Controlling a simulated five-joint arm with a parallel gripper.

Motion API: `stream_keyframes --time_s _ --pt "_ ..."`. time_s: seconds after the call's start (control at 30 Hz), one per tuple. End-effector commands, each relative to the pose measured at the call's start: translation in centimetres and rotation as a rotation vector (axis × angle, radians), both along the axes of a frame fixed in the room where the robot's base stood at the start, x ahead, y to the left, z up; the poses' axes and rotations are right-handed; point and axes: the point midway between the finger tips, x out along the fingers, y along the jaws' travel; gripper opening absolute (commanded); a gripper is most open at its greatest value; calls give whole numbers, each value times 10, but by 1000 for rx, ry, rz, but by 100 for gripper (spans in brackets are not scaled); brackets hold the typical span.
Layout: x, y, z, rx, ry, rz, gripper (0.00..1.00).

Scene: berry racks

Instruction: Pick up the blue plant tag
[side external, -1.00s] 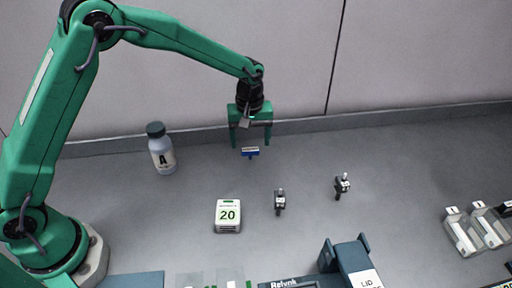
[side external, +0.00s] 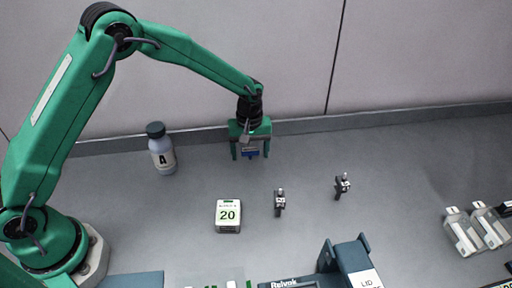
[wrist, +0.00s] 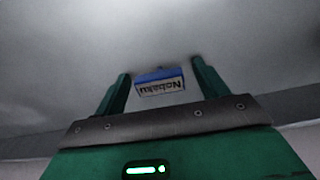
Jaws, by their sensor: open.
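The blue plant tag (side external: 250,153) is on the grey bench near the back wall. In the wrist view the tag (wrist: 160,82) shows a blue top edge and a pale face lettered "Nobaku", upside down. My gripper (side external: 250,157) points down over it, one finger on each side. In the wrist view the open fingers of my gripper (wrist: 158,80) flank the tag, with a gap visible on both sides. The tag's lower part is hard to make out in the side view.
A bottle marked A (side external: 162,150) stands to the left. A white block marked 20 (side external: 228,215) and two small dark clips (side external: 279,202), (side external: 342,186) lie nearer the front. Blue-grey racks (side external: 350,262) line the front edge, and clear containers (side external: 465,232) sit at right. Bench around the tag is clear.

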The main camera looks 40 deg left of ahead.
Motion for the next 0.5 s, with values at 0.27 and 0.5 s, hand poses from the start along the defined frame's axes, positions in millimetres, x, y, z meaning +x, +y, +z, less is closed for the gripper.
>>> stream_keyframes --time_s 0.27,0.5 --pt "0 0 0 0 0 0 33" --pt "0 0 0 0 0 0 25"
